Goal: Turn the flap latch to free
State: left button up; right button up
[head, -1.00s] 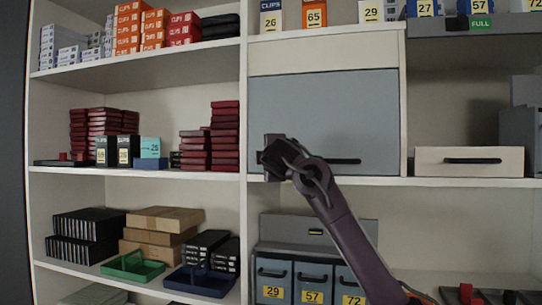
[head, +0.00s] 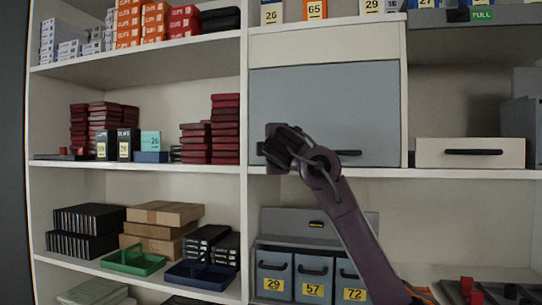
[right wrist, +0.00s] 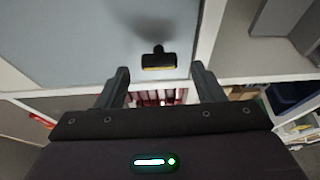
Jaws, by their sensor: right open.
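The large grey flap (head: 320,95) is closed flat in the white shelf unit, with a dark bar handle (head: 350,153) low on it. My right gripper (head: 272,146) is in front of the flap's lower left part and hides what lies behind it. In the right wrist view, my right gripper (right wrist: 160,72) is open and empty. A small black latch (right wrist: 158,60) with a yellow strip stands on the grey flap (right wrist: 110,35), ahead of and between the two fingertips. I cannot see contact with it. My left gripper is not in view.
A white drawer (head: 470,153) is right of the flap. Below are grey bins (head: 312,278) under a grey panel (head: 290,221). Dark red boxes (head: 224,130) stand left of the upright (head: 244,200). The shelf edge (head: 440,173) runs under the flap.

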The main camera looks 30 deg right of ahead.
jog(key=b+v, duration=0.1)
jog(key=v, duration=0.3)
jog(key=shift+s+a+b, duration=0.2)
jog(key=shift+s+b, duration=0.1)
